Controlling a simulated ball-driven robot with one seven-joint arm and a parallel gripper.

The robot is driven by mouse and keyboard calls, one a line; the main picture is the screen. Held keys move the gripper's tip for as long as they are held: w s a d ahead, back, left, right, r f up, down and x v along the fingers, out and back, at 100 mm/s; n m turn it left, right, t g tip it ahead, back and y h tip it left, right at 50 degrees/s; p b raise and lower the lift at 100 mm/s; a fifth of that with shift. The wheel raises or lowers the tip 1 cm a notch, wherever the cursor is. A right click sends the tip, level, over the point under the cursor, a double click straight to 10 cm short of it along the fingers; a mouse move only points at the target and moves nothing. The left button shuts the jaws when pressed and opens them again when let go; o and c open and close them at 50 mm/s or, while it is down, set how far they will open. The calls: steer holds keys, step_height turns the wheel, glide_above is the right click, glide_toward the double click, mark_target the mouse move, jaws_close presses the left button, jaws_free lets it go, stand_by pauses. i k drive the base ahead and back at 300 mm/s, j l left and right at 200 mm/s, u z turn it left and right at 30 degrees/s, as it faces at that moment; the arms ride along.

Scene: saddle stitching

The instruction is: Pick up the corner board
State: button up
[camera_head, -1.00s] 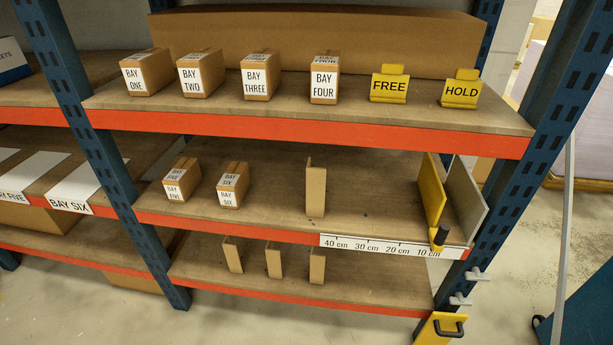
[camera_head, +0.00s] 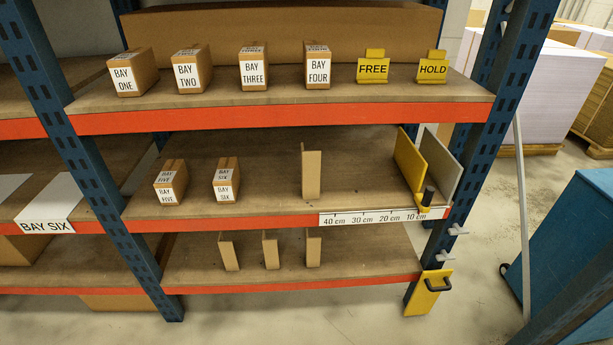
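A brown upright corner board (camera_head: 312,174) stands on the middle shelf, right of its centre. Three shorter brown upright boards of similar shape stand in a row on the bottom shelf: a left one (camera_head: 229,252), a middle one (camera_head: 270,250) and a right one (camera_head: 314,248). The frames do not show which of these the task means. All stand apart from one another. My gripper is not in view.
Labelled boxes such as BAY SIX (camera_head: 227,182) stand left on the middle shelf (camera_head: 265,190). A yellow plate (camera_head: 409,160) and a grey plate (camera_head: 439,163) stand at its right end. A blue rack post (camera_head: 490,90) and a blue cabinet (camera_head: 570,240) are at right.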

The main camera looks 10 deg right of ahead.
mark_target(312, 160)
steer(key=i+j+u, duration=0.15)
steer(key=i+j, duration=1.05)
steer(key=i+l, duration=0.05)
steer(key=i, duration=0.05)
